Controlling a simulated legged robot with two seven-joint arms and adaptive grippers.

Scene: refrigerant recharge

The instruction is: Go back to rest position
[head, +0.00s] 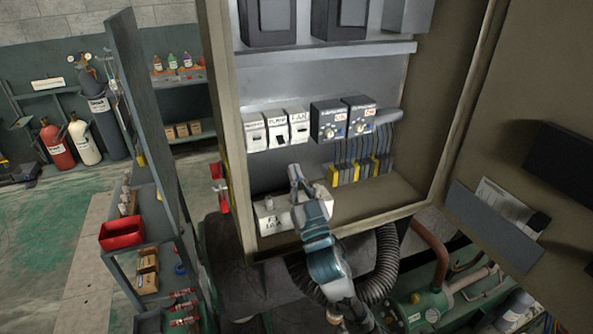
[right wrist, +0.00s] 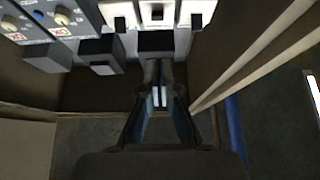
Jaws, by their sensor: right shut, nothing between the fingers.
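My right gripper (head: 294,172) is in front of the open electrical cabinet (head: 230,110), near the white outlet box (head: 268,218) at the bottom of it. In the right wrist view my right gripper (right wrist: 156,62) is shut and empty, with its fingertips below the white switch modules (right wrist: 155,14). Whether the fingertips touch anything I cannot tell. The row of white switches (head: 278,130) and the dark control modules with dials (head: 343,118) are on the cabinet's back panel, above the gripper. My left gripper does not show.
The cabinet's right door (head: 520,170) stands open with a paper pocket. A shelf with a red bin (head: 121,233) stands to the left. Gas cylinders (head: 88,140) stand against the far wall. Hoses and green equipment (head: 425,310) lie below the cabinet. Green floor (head: 50,230) is clear at left.

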